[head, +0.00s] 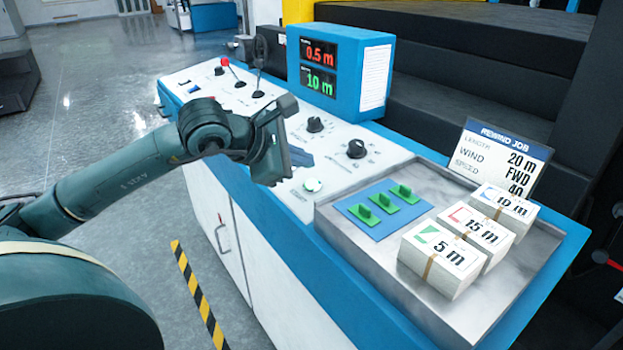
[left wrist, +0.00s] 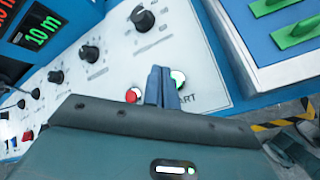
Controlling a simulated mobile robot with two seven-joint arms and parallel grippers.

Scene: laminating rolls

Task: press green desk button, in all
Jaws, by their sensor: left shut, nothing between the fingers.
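My left gripper (head: 302,158) is shut and empty, over the panel just behind and left of the button in the head view. Its blue fingers (left wrist: 164,86) are together in the wrist view. I cannot tell whether they touch the panel.
A red button (left wrist: 132,95) is left of the fingers. Black knobs (head: 356,149) and levers (head: 258,84) stand on the panel. A blue display box (head: 345,70) reads 0.5 m and 10 m.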

